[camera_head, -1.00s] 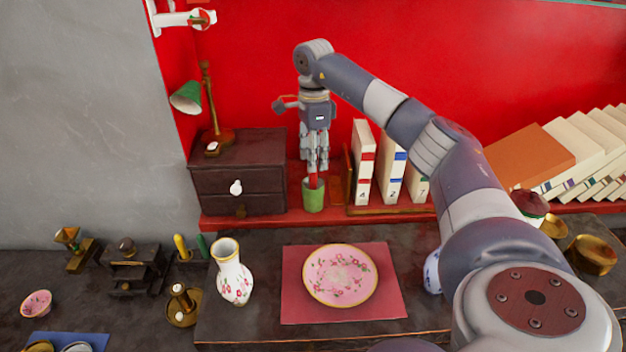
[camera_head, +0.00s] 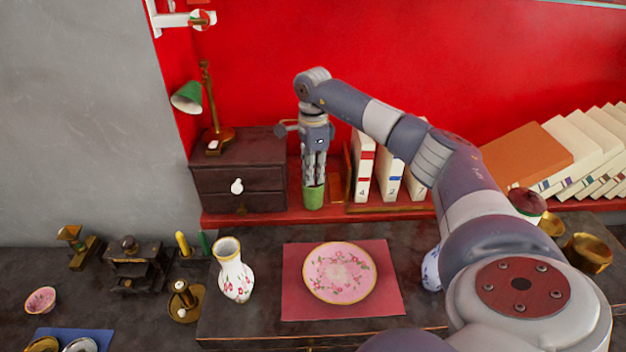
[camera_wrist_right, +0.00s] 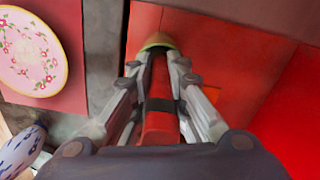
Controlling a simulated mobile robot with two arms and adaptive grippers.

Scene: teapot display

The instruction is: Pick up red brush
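The red brush (camera_wrist_right: 159,127) has a dark band and stands in a small green cup (camera_head: 314,199). The cup's rim (camera_wrist_right: 158,41) also shows in the right wrist view. My right gripper (camera_head: 315,180) points down just over the cup. In the wrist view its fingers (camera_wrist_right: 157,70) stand on both sides of the brush, with narrow gaps, so it looks open around it. In the head view the gripper hides the brush. My left gripper is not in view.
The cup stands on a red shelf between a dark drawer box (camera_head: 240,172) and upright books (camera_head: 363,172). In front are a flowered vase (camera_head: 233,272) and a pink plate (camera_head: 340,273) on a red mat (camera_head: 393,300). A green lamp (camera_head: 187,97) stands on the drawer box.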

